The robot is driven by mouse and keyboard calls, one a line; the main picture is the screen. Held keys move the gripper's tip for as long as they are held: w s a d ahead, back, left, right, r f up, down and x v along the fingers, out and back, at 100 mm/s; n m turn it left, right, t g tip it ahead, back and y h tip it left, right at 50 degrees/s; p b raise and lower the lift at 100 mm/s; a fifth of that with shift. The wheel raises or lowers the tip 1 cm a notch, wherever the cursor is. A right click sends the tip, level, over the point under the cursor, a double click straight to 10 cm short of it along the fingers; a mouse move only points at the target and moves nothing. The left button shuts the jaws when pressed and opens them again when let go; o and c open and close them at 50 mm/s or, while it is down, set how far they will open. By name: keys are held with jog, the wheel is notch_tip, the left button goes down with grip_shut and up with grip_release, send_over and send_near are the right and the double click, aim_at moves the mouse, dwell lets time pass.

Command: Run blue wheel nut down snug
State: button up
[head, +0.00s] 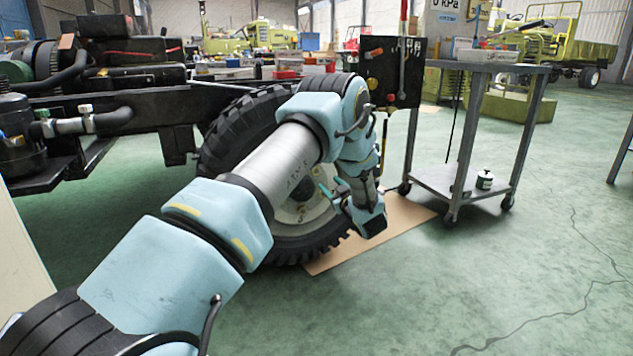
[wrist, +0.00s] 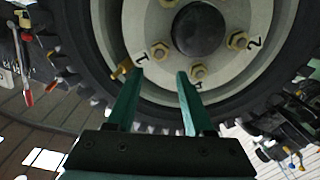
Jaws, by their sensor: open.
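The wheel (head: 226,135) stands upright, with its lower edge by a tan sheet on the floor; my arm covers much of it. In the wrist view its pale rim (wrist: 220,85) surrounds a dark hub (wrist: 198,28). Brass-coloured nuts sit around the hub: one near the mark 1 (wrist: 160,50), one near the mark 4 (wrist: 197,72), and one near the mark 2 (wrist: 238,40). I cannot make out a blue nut in either view. My gripper (wrist: 160,73) is open and empty, its green fingers in front of the lower rim. It also shows beside the wheel in the head view (head: 333,193).
A brass-coloured valve stem (wrist: 122,70) sticks out at the rim's left. A grey wheeled cart (head: 436,180) stands right of the wheel, with a small can (head: 485,180) on its lower shelf. The dark chassis (head: 105,102) lies left. Green floor is clear at the front right.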

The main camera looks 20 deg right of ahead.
jog(key=w+a+b, duration=0.1)
jog(key=w+b, duration=0.2)
jog(key=w, duration=0.7)
jog(key=shift+w+a, duration=0.2)
jog(key=shift+w, duration=0.05)
jog(key=shift+r, duration=0.1)
jog(key=shift+c, duration=0.3)
grip_shut()
